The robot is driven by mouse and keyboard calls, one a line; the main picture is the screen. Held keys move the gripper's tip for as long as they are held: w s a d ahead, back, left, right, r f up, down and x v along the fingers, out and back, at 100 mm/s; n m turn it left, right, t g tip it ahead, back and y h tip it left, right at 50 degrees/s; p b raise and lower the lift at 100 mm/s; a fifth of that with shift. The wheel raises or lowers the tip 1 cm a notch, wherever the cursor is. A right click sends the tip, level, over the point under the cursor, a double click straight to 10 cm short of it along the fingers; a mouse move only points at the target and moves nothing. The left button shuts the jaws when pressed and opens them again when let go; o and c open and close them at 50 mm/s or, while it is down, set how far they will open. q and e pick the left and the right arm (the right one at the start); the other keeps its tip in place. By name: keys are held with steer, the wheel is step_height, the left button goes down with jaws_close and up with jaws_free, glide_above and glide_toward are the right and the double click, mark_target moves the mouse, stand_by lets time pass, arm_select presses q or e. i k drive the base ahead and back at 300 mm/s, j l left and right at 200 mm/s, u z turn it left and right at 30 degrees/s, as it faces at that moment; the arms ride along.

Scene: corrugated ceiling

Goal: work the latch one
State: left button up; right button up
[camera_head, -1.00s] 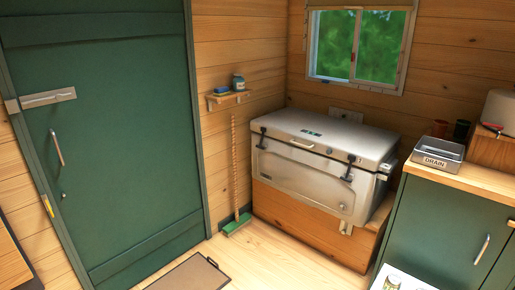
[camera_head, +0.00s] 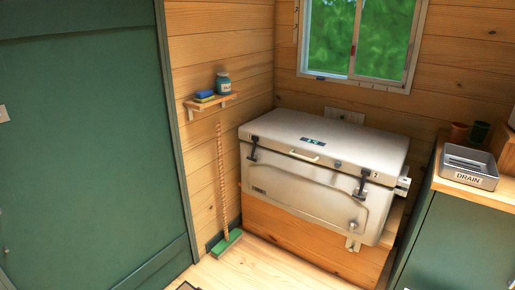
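A white cooler (camera_head: 300,190) stands in the corner under the window with its lid (camera_head: 325,138) down. Two dark latches are on its front. The left latch (camera_head: 253,148) has a small mark beside it on the lid that looks like a 1. The right latch (camera_head: 362,183) has a mark that looks like a 2. Both latches hang over the seam between lid and body; I cannot tell whether either is fastened. A light handle (camera_head: 304,157) sits on the lid's front edge between them. Neither of my grippers is in view.
The cooler rests on a wooden box (camera_head: 300,239). A green broom (camera_head: 225,242) leans on the wall to its left, below a small shelf (camera_head: 212,103). A green door (camera_head: 85,150) is at left. A counter with a DRAIN tray (camera_head: 467,168) is at right. Floor shows in front.

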mark_target(253, 137)
steer(key=i+j+z, duration=0.1)
steer(key=i+j, duration=0.2)
steer(key=i+j+z, duration=0.1)
steer(key=i+j, duration=0.2)
steer(key=i+j+z, duration=0.15)
steer(key=i+j, duration=0.15)
steer(key=i+j+z, duration=0.1)
steer(key=i+j, duration=0.15)
steer(key=j, duration=0.25)
steer(key=i+j+z, duration=0.1)
steer(key=i+j, duration=0.15)
steer(key=j, duration=0.15)
steer(key=i+j+z, duration=0.1)
steer(key=i+j, duration=0.15)
steer(key=j, duration=0.15)
